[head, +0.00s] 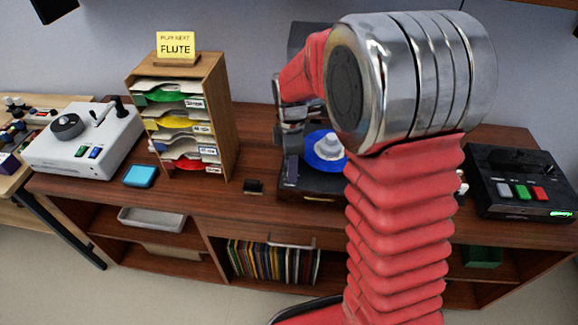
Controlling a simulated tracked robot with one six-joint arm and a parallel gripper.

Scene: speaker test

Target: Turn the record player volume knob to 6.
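The record player (322,184) is a dark unit with an open lid on the wooden cabinet, mostly hidden behind my red arm. A blue disc (324,163) with a pale stepped cone (328,146) on it shows on its top. My gripper (290,150) is over the left side of the player, pointing down. Its fingers are small and partly hidden, so I cannot tell whether they are open or touching anything. I cannot make out the volume knob or its numbers.
Left are a white device (88,142) and a blue box (140,176). A small dark block (253,186) lies near the front edge. A black button box (522,185) stands right.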

